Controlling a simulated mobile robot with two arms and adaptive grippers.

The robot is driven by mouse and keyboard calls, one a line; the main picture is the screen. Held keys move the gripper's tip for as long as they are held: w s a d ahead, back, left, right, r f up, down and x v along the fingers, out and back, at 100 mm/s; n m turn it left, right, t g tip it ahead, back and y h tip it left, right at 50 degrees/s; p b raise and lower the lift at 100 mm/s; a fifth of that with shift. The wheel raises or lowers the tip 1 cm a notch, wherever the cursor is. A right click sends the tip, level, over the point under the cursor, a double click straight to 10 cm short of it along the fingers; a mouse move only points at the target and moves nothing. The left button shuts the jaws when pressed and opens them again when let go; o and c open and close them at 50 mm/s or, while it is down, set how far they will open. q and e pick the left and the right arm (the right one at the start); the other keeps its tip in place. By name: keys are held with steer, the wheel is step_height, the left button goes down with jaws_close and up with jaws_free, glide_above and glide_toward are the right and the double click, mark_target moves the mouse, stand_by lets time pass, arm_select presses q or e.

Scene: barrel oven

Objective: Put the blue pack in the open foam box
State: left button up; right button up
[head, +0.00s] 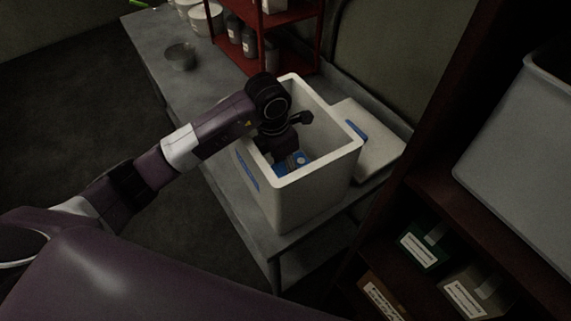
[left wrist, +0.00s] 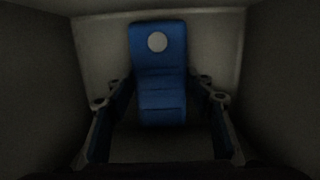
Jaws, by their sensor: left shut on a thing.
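The open foam box (head: 318,192) is white with a blue strip on its side and stands on the grey bench. The blue pack (head: 299,158) is inside the box, within its walls; a white round spot shows on it in the left wrist view (left wrist: 160,72). My left gripper (head: 287,159) reaches down into the box and is shut on the blue pack, with a finger on each side of it. Whether the pack touches the box floor I cannot tell in the dim light. My right gripper is not in view.
A white lid-like slab (head: 378,152) with a blue strip lies beside the box. A red rack (head: 293,38) with grey bottles stands behind it. A glass bowl (head: 180,57) is on the bench. A dark red shelf (head: 451,215) with small boxes and a grey bin (head: 520,150) is at right.

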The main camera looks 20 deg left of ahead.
mark_target(280, 172)
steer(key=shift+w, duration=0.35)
arm_select(q)
steer(key=o, duration=1.5)
steer(key=shift+f, duration=0.1)
steer(key=shift+o, duration=0.2)
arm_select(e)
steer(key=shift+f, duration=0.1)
arm_select(q)
steer(key=shift+r, duration=0.25)
steer(key=shift+r+b, duration=0.3)
steer(key=shift+r, duration=0.05)
step_height(280, 172, up, 11)
steer(key=s+a+b, duration=0.1)
steer(key=b, duration=0.1)
steer(key=shift+s+b, duration=0.2)
steer(key=shift+b, duration=0.1)
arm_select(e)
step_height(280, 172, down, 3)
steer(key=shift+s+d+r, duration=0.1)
